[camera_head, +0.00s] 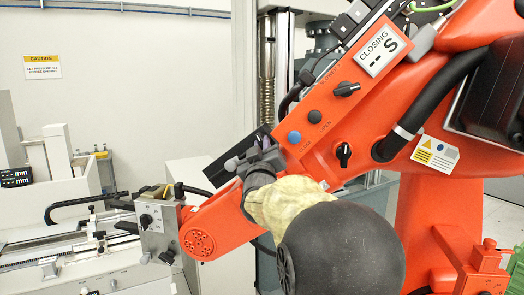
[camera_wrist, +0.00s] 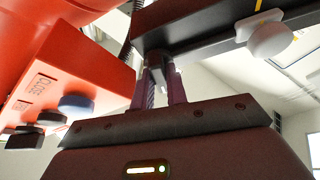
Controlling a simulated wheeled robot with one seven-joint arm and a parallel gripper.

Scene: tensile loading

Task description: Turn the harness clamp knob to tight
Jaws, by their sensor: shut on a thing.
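My gripper (camera_head: 262,142) is beside the orange machine arm in the head view, against a black bar (camera_head: 219,169). In the wrist view my gripper (camera_wrist: 162,82) has its two purple fingers closed around a small dark knob-like part (camera_wrist: 157,75) under the black bar (camera_wrist: 210,33). I take this part for the harness clamp knob; its label and pointer mark are not readable. In the head view the fingers and wrist hide the part. A yellow mark shows on the bar's top edge in the wrist view.
The orange panel carries a blue button (camera_head: 294,137), a black button (camera_head: 314,117) and black knobs (camera_head: 346,89) (camera_head: 343,155) close to my gripper. A sign (camera_head: 381,52) reads "CLOSING". A pale round knob (camera_wrist: 270,40) sits on the bar.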

